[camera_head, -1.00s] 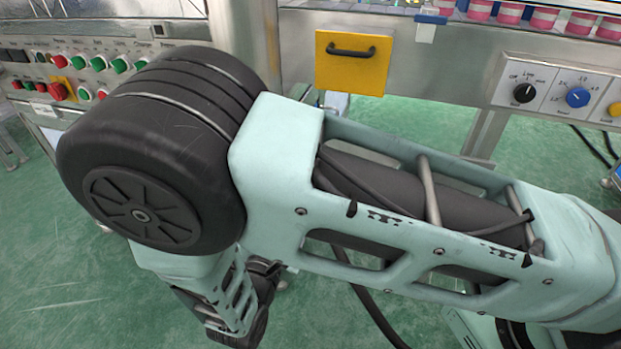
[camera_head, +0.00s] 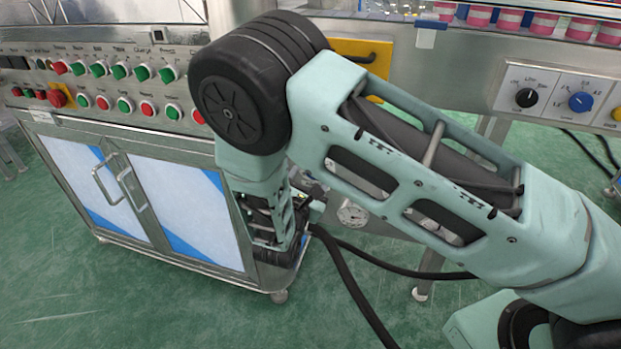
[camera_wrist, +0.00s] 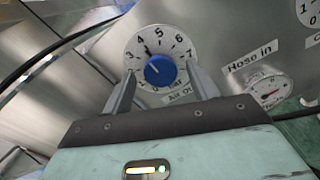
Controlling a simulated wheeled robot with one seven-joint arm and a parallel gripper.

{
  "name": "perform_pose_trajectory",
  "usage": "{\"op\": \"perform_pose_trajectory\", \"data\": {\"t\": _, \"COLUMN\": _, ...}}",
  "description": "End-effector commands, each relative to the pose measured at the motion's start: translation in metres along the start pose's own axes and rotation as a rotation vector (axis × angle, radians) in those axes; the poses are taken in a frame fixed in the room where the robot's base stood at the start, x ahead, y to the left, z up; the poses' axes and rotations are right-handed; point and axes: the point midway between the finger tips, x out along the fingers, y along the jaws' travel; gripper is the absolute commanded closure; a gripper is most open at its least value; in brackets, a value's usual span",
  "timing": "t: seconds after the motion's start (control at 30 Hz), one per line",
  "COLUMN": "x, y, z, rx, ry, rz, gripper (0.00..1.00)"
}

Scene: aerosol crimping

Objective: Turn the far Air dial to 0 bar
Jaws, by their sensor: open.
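In the wrist view a round white dial face with black numbers around a blue knob (camera_wrist: 160,69) sits on a steel panel. Numbers 3, 5, 6 and 7 are readable, and the knob's pointer line aims to the upper left, near 4. A label below it reads "Air" and is partly cut off by a finger. My gripper (camera_wrist: 161,74) is open, with one finger on each side of the knob. I cannot tell whether the fingers touch it. In the head view my arm hides this dial and my gripper.
A "Hose in" gauge (camera_wrist: 268,88) is right of the dial, and another gauge (camera_wrist: 309,10) is at the top right corner. In the head view a black knob (camera_head: 526,97) and a blue knob (camera_head: 580,101) are on the right panel. Dark hoses run over the green floor.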

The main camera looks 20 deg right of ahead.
Motion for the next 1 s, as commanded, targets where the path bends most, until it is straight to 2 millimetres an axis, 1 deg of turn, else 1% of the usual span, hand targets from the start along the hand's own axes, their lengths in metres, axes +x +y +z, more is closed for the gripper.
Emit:
{"op": "perform_pose_trajectory", "data": {"t": 0.1, "x": 0.0047, "y": 0.0002, "z": 0.0, "rx": 0.0, "ry": 0.0, "rz": 0.001, "gripper": 0.41}}
{"op": "perform_pose_trajectory", "data": {"t": 0.37, "x": 0.0053, "y": 0.0004, "z": 0.0002, "rx": 0.0, "ry": 0.0, "rz": 0.001, "gripper": 0.41}}
{"op": "perform_pose_trajectory", "data": {"t": 0.4, "x": 0.0053, "y": 0.0003, "z": 0.0002, "rx": 0.0, "ry": 0.0, "rz": 0.001, "gripper": 0.52}}
{"op": "perform_pose_trajectory", "data": {"t": 0.47, "x": 0.0052, "y": 0.0003, "z": 0.0002, "rx": 0.0, "ry": 0.0, "rz": 0.001, "gripper": 0.69}}
{"op": "perform_pose_trajectory", "data": {"t": 0.5, "x": 0.0052, "y": 0.0003, "z": 0.0002, "rx": 0.0, "ry": 0.0, "rz": 0.001, "gripper": 0.8}}
{"op": "perform_pose_trajectory", "data": {"t": 0.53, "x": 0.0052, "y": 0.0003, "z": 0.0002, "rx": 0.0, "ry": 0.0, "rz": 0.001, "gripper": 0.86}}
{"op": "perform_pose_trajectory", "data": {"t": 0.77, "x": 0.005, "y": 0.0007, "z": 0.0006, "rx": -0.008, "ry": 0.0, "rz": 0.001, "gripper": 0.86}}
{"op": "perform_pose_trajectory", "data": {"t": 1.0, "x": 0.0048, "y": 0.0018, "z": 0.0024, "rx": -0.089, "ry": 0.001, "rz": 0.002, "gripper": 0.86}}
